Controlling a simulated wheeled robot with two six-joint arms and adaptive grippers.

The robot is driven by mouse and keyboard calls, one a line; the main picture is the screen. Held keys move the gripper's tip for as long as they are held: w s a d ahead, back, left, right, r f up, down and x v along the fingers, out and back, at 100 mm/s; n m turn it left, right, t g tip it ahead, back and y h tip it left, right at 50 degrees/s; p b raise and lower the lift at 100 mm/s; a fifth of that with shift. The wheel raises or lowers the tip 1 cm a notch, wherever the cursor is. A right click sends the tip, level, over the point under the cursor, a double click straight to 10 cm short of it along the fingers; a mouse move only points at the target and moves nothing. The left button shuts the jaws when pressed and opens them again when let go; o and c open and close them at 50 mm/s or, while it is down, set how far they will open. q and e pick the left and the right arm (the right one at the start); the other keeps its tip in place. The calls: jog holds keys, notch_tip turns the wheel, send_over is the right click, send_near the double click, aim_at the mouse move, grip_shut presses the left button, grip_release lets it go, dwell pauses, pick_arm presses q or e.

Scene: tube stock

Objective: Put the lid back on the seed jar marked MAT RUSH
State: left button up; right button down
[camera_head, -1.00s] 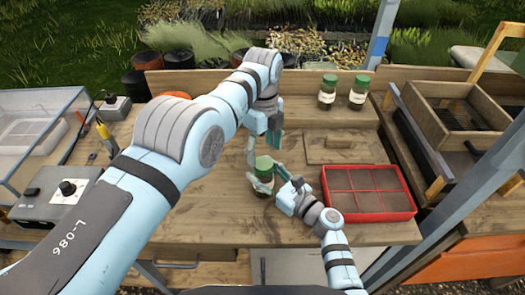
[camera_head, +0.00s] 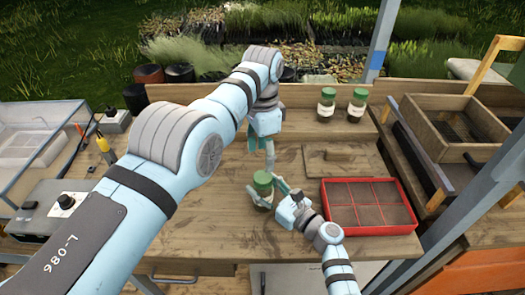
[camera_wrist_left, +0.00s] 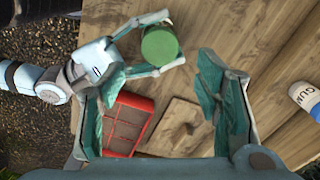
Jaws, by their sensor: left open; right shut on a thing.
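A jar with a green lid (camera_head: 263,179) stands at the front middle of the bench. The lid sits on top of it, and its label cannot be read here. My right gripper (camera_head: 268,198) is shut around the jar body from the right. In the left wrist view the green lid (camera_wrist_left: 160,44) shows from above between the right gripper's fingers. My left gripper (camera_head: 261,158) is open and empty, pointing down behind the jar and apart from it. Two more jars (camera_head: 326,110) (camera_head: 357,109) with green lids stand on the back shelf.
A red sectioned tray (camera_head: 370,229) lies right of the jar. A wooden board with a handle (camera_head: 335,172) lies behind it. A clear box (camera_head: 30,150) and a grey device (camera_head: 55,200) stand at left. Bare bench lies left and front of the jar.

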aim_at(262, 177)
pick_arm(q)
notch_tip(262, 177, down, 8)
jog(key=shift+s+r, duration=0.1)
dwell(0.4)
jog(key=shift+c, duration=0.3)
jog(key=c, duration=1.2)
jog(key=m, duration=1.2)
jog(key=shift+a+m, duration=0.1)
jog(key=shift+m, duration=0.2)
jog(key=o, duration=1.3)
